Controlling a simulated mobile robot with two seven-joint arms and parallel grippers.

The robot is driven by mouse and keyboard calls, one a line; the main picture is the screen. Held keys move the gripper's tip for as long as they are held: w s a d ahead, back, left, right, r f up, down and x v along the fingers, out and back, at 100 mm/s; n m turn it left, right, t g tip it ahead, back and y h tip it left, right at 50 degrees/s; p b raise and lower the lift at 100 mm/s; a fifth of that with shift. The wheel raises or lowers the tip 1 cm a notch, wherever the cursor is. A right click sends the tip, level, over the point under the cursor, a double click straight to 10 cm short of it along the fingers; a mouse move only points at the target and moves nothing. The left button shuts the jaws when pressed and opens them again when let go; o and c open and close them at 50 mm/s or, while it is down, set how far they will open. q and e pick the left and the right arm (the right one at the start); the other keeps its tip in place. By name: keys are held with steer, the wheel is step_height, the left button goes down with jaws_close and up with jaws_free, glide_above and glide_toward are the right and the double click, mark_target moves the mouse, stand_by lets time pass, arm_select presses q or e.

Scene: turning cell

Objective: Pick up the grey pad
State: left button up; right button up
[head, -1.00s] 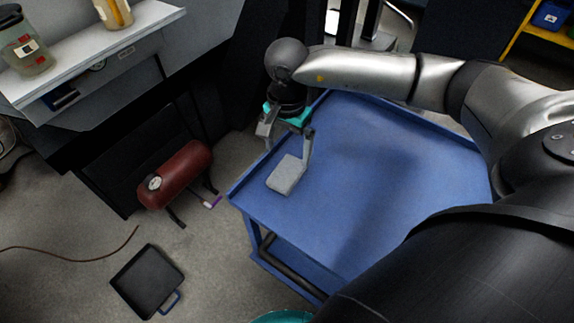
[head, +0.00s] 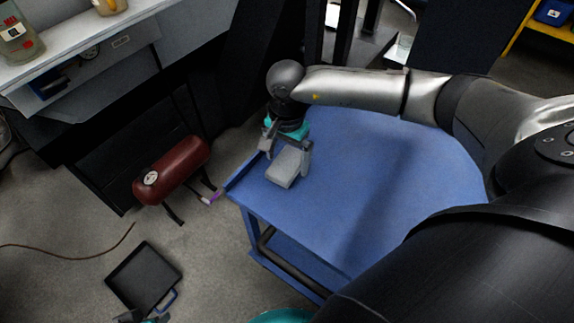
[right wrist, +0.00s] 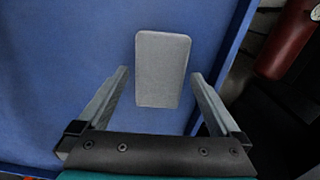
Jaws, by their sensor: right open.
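The grey pad (head: 284,169) lies flat near the left edge of the blue cart top (head: 360,190). My right gripper (head: 286,152) is open above the pad, with its fingers pointing down. In the right wrist view the pad (right wrist: 162,68) shows between the two open fingers of the gripper (right wrist: 159,73) and reaches past their tips. A gap shows on each side, and I see no contact.
A red tank with a gauge (head: 172,171) and a black tray (head: 144,278) are on the floor left of the cart. A bench with jars (head: 17,40) is at upper left. The rest of the cart top is clear.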

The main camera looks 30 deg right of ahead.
steer(key=shift+f, duration=0.15)
steer(key=c, duration=1.2)
